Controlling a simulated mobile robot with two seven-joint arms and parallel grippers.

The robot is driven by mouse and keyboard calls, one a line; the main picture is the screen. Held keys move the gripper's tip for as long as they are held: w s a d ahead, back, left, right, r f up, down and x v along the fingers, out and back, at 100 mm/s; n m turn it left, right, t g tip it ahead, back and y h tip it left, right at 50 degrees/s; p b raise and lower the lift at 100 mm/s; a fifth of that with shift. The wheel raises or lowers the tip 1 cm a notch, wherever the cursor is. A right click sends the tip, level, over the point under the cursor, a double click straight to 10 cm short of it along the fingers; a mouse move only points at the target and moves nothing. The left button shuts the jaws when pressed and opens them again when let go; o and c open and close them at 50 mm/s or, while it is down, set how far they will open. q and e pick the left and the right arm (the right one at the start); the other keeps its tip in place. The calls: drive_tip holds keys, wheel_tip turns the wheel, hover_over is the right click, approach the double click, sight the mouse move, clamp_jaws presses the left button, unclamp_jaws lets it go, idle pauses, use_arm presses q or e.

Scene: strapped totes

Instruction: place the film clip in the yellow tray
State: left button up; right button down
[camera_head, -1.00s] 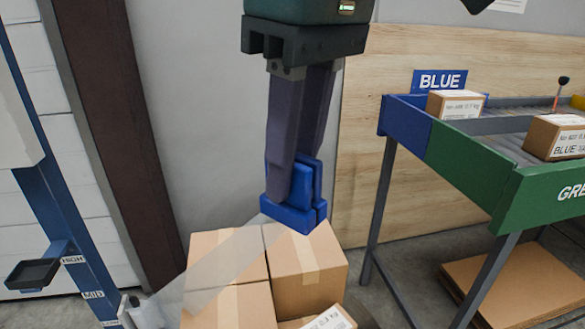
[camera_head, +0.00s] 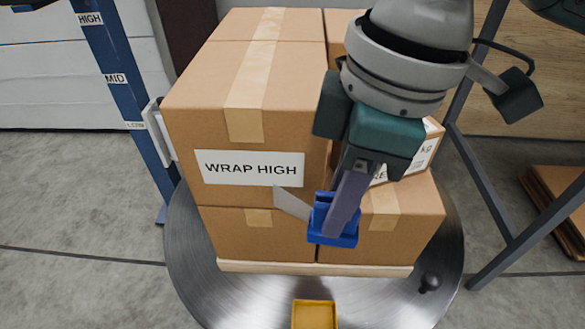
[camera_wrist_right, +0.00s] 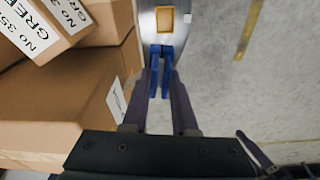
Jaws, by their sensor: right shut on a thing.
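The blue film clip (camera_head: 325,238) is between the fingers of my right gripper (camera_head: 340,222), which is shut on it. In the head view they are in front of the lower cartons, and a whitish strip of film (camera_head: 292,203) reaches from the clip up to the left. The yellow tray (camera_head: 315,316) shows at the bottom edge, cut off by the frame, below the clip in the picture and apart from it. In the right wrist view the clip (camera_wrist_right: 165,60) points toward the yellow tray (camera_wrist_right: 165,20). My left gripper is not in view.
Stacked cartons (camera_head: 240,100), one labelled WRAP HIGH, stand on a round metal turntable (camera_head: 205,270). A blue post (camera_head: 112,70) marked HIGH, MID and LOW stands at the left. A dark knob (camera_head: 430,282) is on the turntable's right side. Rack legs (camera_head: 490,195) stand at the right.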

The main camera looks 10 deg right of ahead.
drive_tip(key=shift+n, duration=0.8)
drive_tip(key=f+b, duration=0.6)
drive_tip(key=f, duration=0.3)
drive_tip(key=f+b, duration=0.6)
drive_tip(key=f, duration=0.3)
drive_tip(key=s+f+b, duration=0.1)
drive_tip(key=f+b, duration=0.5)
drive_tip(key=f, duration=0.4)
drive_tip(key=shift+a, duration=0.35)
drive_tip(key=shift+r, duration=0.15)
drive_tip(key=c, duration=0.7)
unclamp_jaws()
